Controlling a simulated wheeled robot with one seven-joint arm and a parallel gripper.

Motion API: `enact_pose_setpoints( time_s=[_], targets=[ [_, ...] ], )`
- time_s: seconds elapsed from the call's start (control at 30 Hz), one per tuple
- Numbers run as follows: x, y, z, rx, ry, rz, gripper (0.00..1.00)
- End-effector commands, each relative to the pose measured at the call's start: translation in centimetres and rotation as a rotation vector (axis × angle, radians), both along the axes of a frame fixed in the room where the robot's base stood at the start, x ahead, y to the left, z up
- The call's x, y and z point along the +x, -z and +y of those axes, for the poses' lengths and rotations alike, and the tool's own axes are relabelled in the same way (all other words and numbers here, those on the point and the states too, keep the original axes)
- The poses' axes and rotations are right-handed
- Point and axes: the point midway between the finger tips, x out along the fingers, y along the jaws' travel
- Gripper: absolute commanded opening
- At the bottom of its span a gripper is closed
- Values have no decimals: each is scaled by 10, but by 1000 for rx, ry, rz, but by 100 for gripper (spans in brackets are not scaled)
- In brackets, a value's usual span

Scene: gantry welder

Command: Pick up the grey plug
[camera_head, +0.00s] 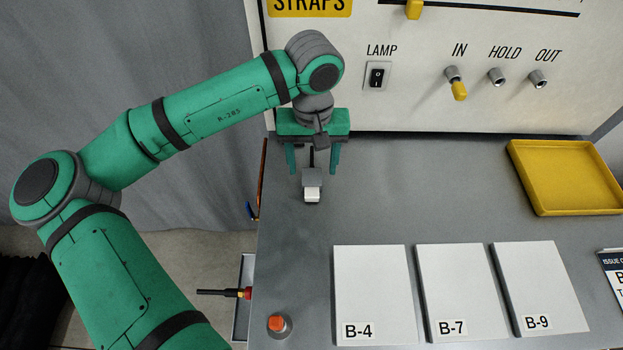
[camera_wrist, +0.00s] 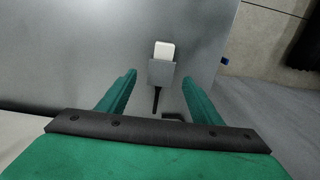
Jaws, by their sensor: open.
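The grey plug (camera_head: 312,178) lies on the grey bench top, with a white block-like end (camera_head: 312,194) toward the bench front and a thin dark cable or stem behind it. My gripper (camera_head: 313,172) is open above the plug, pointing down, with its two green fingers on either side. In the wrist view the plug (camera_wrist: 161,73) lies just beyond the fingertips of my gripper (camera_wrist: 158,78), roughly midway between them, with its dark stem running back between the fingers. The gripper holds nothing. I cannot tell the exact height of the fingertips above the bench.
The bench's upright panel (camera_head: 420,100) with a lamp switch (camera_head: 377,76) and sockets stands close behind my gripper. A yellow tray (camera_head: 530,190) is at the right. White plates, such as B-4 (camera_head: 372,290), lie in front. An orange button (camera_head: 277,323) sits near the front left. Bench around the plug is clear.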

Motion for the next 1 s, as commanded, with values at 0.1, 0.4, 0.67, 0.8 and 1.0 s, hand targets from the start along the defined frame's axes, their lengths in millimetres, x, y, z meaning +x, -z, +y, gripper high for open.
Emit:
enact_pose_setpoints(
  time_s=[0.1, 0.4, 0.67, 0.8, 1.0],
  targets=[
    [-2, 15, 2, 1, 0, 2, 59],
    [-3, 47, 3, -1, -1, 1, 59],
    [-3, 48, 2, -2, 0, 0, 55],
    [-3, 48, 2, -1, -1, 0, 21],
    [-3, 47, 2, -2, -1, 0, 13]
  ],
)
